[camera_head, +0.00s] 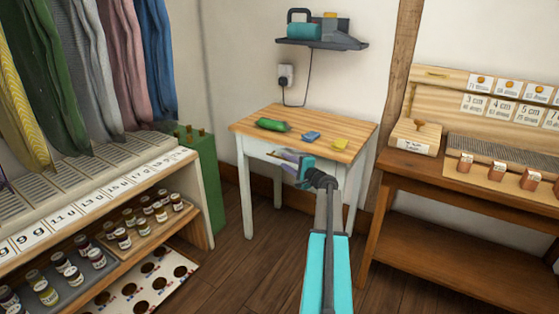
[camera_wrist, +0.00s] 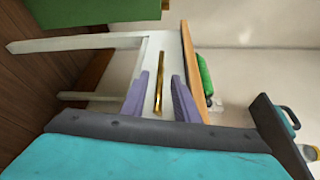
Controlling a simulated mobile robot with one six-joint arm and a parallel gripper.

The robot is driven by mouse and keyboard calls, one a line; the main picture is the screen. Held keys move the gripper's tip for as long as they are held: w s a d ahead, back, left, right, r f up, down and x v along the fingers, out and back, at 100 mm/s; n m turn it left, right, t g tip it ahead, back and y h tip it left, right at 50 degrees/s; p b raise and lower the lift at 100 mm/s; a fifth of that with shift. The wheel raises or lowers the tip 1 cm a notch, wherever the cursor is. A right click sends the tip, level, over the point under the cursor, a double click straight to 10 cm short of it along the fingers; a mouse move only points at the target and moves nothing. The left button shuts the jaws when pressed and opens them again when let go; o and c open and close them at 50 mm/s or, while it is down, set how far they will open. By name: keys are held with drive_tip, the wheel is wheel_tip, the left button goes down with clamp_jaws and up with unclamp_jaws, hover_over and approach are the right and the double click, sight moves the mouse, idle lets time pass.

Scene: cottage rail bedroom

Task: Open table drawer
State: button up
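The table (camera_head: 352,139) has a wooden top and white legs and stands against the wall in the head view. In the wrist view it appears turned on its side, with its white drawer front (camera_wrist: 153,62) facing me. A brass bar handle (camera_wrist: 159,80) runs along that front. My gripper (camera_wrist: 160,78) is open, its two lavender fingers on either side of the handle, with gaps showing between. Contact cannot be told. The drawer looks shut.
A green object (camera_head: 272,125), a blue item (camera_head: 311,136) and a yellow item (camera_head: 340,145) lie on the tabletop. A shelf with jars (camera_head: 124,240) stands left, beside a green box (camera_head: 202,170). A wooden bench (camera_head: 460,195) stands right. A wall shelf (camera_head: 322,43) hangs above.

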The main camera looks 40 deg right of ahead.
sight(280, 158)
drive_tip(key=shift+w+d+f, duration=0.1)
drive_tip(key=shift+w+d, duration=0.1)
drive_tip(key=shift+w, duration=1)
drive_tip(key=shift+w+d+f, duration=0.1)
drive_tip(key=shift+w+d, duration=0.05)
drive_tip(key=shift+w, duration=1.05)
clamp_jaws()
drive_tip(key=shift+a, duration=0.15)
